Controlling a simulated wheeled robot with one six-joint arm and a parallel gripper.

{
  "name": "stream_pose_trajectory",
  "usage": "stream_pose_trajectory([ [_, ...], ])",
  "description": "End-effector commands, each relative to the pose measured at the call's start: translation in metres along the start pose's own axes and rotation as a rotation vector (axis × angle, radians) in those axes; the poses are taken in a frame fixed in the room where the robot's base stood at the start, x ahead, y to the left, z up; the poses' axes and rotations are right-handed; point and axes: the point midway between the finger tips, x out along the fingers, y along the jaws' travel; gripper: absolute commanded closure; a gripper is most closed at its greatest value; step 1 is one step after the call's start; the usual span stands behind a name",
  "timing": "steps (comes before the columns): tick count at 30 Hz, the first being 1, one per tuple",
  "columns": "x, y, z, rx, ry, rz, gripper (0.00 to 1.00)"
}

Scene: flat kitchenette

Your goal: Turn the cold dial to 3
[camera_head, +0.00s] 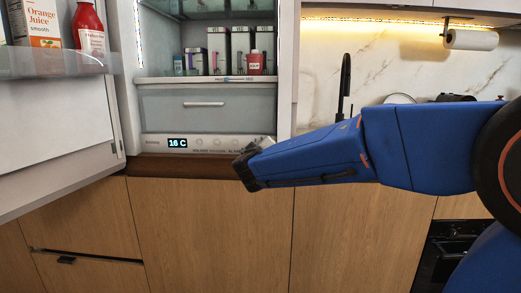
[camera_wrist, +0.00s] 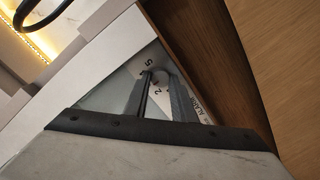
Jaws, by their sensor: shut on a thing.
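A white control panel (camera_head: 215,143) runs along the bottom of the open fridge, with a lit display (camera_head: 177,143) reading "16 C". My gripper (camera_head: 264,144) reaches in from the right, at the panel's right end. In the wrist view its two fingers (camera_wrist: 158,80) are shut on the cold dial (camera_wrist: 158,77). Printed numbers, a 5 and a 2, show close by the fingers. The fingers and wrist hide most of the dial, and its pointer cannot be read. In the head view my arm hides the dial.
Small round knobs (camera_head: 199,142) sit on the panel left of my gripper. A drawer (camera_head: 205,105) and a shelf with cartons (camera_head: 240,50) are above. The open fridge door (camera_head: 60,120) stands at left. Wooden cabinets (camera_head: 205,230) lie below.

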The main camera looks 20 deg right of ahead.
Motion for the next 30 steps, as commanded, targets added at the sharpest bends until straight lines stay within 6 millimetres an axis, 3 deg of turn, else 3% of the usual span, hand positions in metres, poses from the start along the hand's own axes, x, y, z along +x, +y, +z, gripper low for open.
stream_pose_trajectory([
  [15,0.0,-0.002,0.002,0.017,-0.002,-0.004,0.99],
  [16,0.0,-0.002,0.002,0.017,-0.003,-0.004,0.69],
  [26,-0.001,-0.001,0.001,0.017,0.0,-0.003,0.69],
  [30,-0.011,-0.001,0.0,0.018,0.002,-0.004,0.69],
])
